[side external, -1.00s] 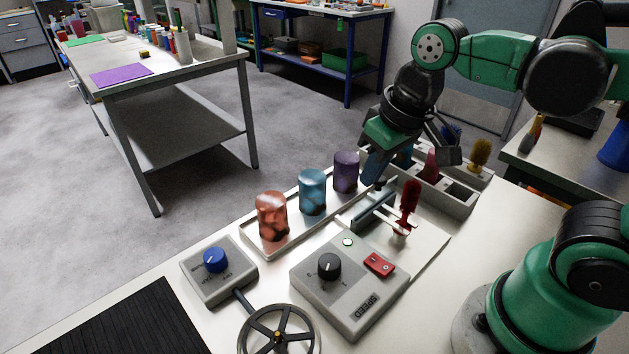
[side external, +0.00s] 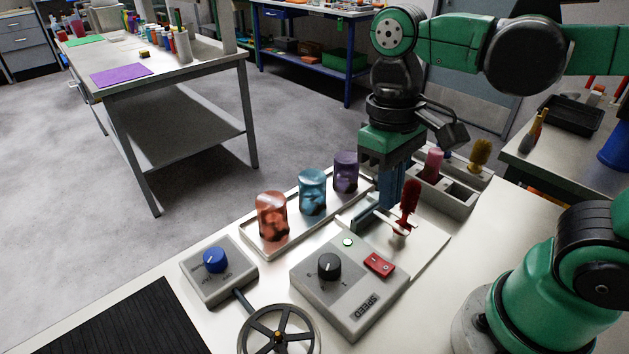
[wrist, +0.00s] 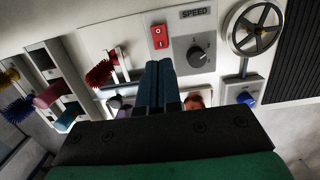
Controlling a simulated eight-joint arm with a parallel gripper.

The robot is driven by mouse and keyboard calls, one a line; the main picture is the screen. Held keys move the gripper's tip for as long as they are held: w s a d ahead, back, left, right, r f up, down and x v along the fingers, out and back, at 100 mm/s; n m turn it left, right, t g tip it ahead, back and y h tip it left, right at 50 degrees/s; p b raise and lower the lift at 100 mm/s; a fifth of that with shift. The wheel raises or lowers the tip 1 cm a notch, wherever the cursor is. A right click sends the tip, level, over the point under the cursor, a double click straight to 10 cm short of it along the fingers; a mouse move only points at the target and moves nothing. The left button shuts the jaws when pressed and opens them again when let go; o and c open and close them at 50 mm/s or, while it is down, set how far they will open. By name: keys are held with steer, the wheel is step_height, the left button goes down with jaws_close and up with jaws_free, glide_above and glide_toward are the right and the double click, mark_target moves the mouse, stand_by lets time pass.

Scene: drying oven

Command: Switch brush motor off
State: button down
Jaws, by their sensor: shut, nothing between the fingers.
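The grey control box (side external: 345,309) labelled SPEED stands on the white bench. It carries a red rocker switch (side external: 379,264), a black dial (side external: 329,266) and a lit green lamp (side external: 347,242). The red switch also shows in the wrist view (wrist: 159,36), beyond the fingertips. A red brush (side external: 409,200) is mounted behind the box; it also shows in the wrist view (wrist: 101,72). My gripper (side external: 390,203) is shut and empty, pointing down behind the box, between the brush and the purple jar. Its blue fingers (wrist: 157,68) lie together in the wrist view, apart from the switch.
Orange (side external: 272,216), teal (side external: 312,191) and purple (side external: 346,172) jars stand in a tray left of my gripper. A blue-knob box (side external: 217,272) and handwheel (side external: 278,334) are at front left. A brush rack (side external: 458,196) stands behind. Bench space right of the box is clear.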

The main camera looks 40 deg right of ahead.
mark_target(375, 262)
steer(key=f, duration=0.3)
steer(key=s+f, duration=0.1)
steer(key=f, duration=0.7)
steer(key=shift+s+f, duration=0.1)
steer(key=shift+s, duration=0.1)
steer(key=shift+f, duration=0.15)
steer(key=shift+w, duration=0.1)
steer(key=shift+w, duration=0.65)
steer(key=shift+r, duration=0.2)
step_height(375, 262, up, 14)
steer(key=w, duration=0.1)
steer(key=shift+w, duration=0.35)
stand_by(0.4)
steer(key=shift+s+f, duration=0.1)
